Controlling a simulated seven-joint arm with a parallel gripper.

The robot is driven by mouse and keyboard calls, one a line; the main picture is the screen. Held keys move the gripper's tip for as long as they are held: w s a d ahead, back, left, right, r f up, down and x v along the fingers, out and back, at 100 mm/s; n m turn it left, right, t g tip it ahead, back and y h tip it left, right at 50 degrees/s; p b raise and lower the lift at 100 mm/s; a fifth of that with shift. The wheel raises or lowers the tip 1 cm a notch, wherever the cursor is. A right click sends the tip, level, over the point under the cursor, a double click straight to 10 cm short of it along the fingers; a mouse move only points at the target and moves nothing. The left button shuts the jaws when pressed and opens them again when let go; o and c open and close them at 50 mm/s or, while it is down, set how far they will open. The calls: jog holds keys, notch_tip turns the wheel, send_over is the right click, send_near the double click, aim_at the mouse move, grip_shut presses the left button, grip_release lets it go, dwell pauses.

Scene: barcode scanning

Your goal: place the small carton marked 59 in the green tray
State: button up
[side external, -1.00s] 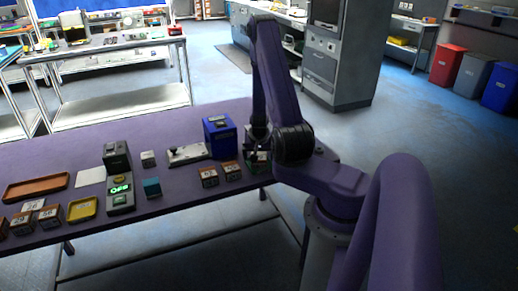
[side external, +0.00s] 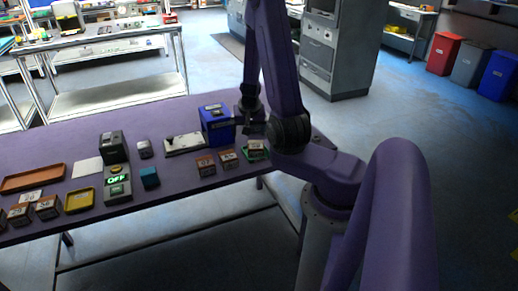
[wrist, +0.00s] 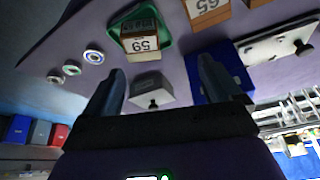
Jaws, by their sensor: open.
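The small carton marked 59 (wrist: 141,43) is brown with a white label. It sits in the green tray (wrist: 114,30), near one rim, in the wrist view. In the side view, the carton (side external: 256,147) shows over the green tray (side external: 246,156) at the table's right end. My gripper (wrist: 161,66) is open, its two dark fingers apart and clear of the carton. In the side view my gripper (side external: 252,127) is above and behind the tray, partly hidden by my arm.
A blue box (side external: 217,124) stands left of my gripper. Two brown cartons (side external: 206,165) (side external: 227,158) sit left of the tray; one in the wrist view reads 65 (wrist: 208,9). A white plate with a knob (side external: 184,144) lies farther left. Small round rings (wrist: 94,57) lie near the tray.

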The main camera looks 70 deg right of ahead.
jog(key=w+a+r+n+t+y, duration=0.1)
jog(key=w+a+r+n+y, duration=0.2)
jog(key=w+a+n, duration=0.6)
jog(key=s+a+r+n+y, duration=0.1)
jog(key=s+a+r+n, duration=0.1)
jog(key=a, duration=0.5)
jog(key=s+a+r+n+y, duration=0.1)
jog(key=s+a+r, duration=0.1)
jog(key=a, duration=0.4)
jog(key=s+a+r+n+g, duration=0.1)
jog(key=s+a+r+n, duration=0.2)
jog(key=s+n, duration=0.3)
jog(key=s+a+r+n+g, duration=0.2)
jog(key=s+a+n, duration=0.3)
jog(key=s, duration=1)
jog(key=shift+a+r+n+h, duration=0.15)
jog(key=shift+r+n+h, duration=0.35)
jog(key=shift+n, duration=0.5)
